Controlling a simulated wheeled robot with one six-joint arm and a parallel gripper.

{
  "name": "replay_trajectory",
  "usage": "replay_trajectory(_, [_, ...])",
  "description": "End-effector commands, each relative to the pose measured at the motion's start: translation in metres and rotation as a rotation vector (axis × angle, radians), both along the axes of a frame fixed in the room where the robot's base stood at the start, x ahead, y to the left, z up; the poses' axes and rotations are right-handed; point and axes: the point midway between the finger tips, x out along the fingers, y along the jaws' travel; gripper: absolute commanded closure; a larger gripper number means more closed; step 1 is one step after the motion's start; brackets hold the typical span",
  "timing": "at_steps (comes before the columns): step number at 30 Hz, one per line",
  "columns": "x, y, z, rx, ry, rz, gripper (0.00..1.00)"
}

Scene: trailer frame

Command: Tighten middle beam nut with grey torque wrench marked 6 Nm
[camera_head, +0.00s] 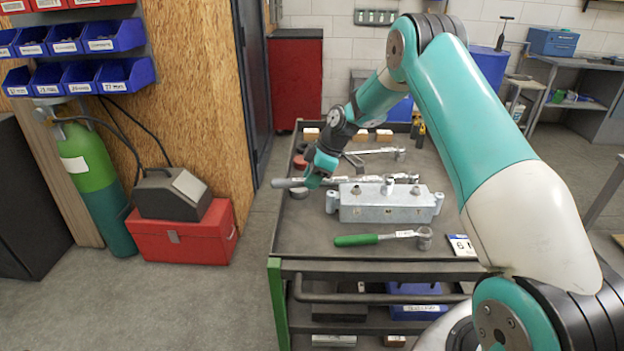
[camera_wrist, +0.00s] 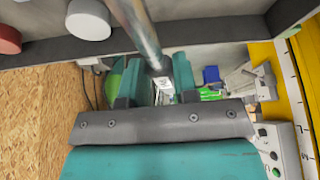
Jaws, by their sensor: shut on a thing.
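My gripper (camera_head: 318,175) is shut on a long grey wrench (camera_head: 290,183) near its handle, above the left part of the cart. The wrench's metal shaft also shows between the fingers in the wrist view (camera_wrist: 140,32). Its shaft reaches right, towards the back edge of a grey beam block (camera_head: 375,211). The beam has several round nut-like parts on top, and the middle nut (camera_head: 388,187) stands tallest. I cannot tell whether the wrench touches that nut. No marking on the grey wrench is readable.
A green-handled wrench (camera_head: 362,240) lies in front of the beam, near a card (camera_head: 463,245) showing a 6. Another wrench (camera_head: 376,151) and small blocks lie at the back of the cart (camera_head: 300,240). The cart's front left top is clear.

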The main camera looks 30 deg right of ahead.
Motion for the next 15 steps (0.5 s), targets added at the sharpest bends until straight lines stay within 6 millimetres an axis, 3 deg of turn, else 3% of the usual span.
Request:
replay_trajectory(9, [0.026,-0.014,0.003,-0.003,-0.015,-0.125,1.00])
replay_trajectory(15, [0.030,-0.017,0.004,-0.003,-0.015,-0.154,1.00])
